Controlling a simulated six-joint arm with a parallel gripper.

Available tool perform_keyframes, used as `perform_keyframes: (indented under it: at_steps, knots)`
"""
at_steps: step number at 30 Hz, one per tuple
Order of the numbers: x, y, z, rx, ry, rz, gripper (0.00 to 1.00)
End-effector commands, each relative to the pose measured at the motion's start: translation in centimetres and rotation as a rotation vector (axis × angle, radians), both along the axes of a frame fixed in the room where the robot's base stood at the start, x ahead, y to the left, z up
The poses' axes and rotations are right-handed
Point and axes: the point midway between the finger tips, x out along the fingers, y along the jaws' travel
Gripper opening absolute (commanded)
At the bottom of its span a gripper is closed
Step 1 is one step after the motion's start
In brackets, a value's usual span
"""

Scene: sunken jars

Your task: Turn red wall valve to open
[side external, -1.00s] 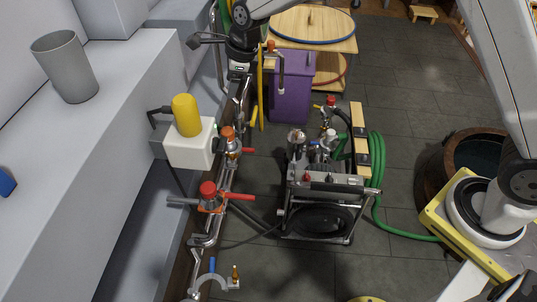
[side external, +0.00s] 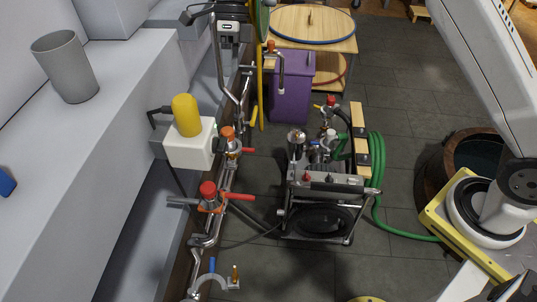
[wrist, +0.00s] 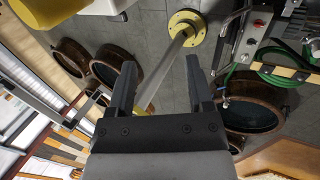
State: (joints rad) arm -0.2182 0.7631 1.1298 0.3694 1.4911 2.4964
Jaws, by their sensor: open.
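On the pipe along the left wall in the side view is a valve (side external: 208,190) with a red cap and a red lever (side external: 237,197) pointing right, across the pipe. Farther up the same pipe is a second valve (side external: 227,132) with an orange cap and a smaller red handle. My gripper (wrist: 162,65) is open and empty in the wrist view, its two dark fingers well apart. I cannot make out the red-capped valve in the wrist view.
A white box (side external: 189,150) with a yellow cylinder (side external: 186,114) juts from the wall between my gripper and the red-capped valve. A wheeled pump unit (side external: 325,205) with green hose (side external: 376,165) stands right of the pipe. Open floor lies between them.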

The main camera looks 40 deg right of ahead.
Motion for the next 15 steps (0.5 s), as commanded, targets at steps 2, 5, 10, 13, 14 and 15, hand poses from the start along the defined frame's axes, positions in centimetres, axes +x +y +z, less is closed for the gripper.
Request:
perform_keyframes:
  at_steps: [2,5,10,13,14,15]
  knots:
    - [-0.1,0.0,0.4,0.006,0.024,-0.002,0.66]
    - [-0.2,0.0,-2.1,0.002,0.026,-0.002,0.66]
    - [-0.2,0.0,-5.6,0.003,0.024,-0.002,0.66]
    - [-0.2,0.0,-8.0,0.004,0.025,-0.001,0.66]
    - [-0.2,0.0,-8.7,0.004,0.023,-0.001,0.66]
    - [-0.2,0.0,-9.8,0.003,0.026,-0.001,0.66]
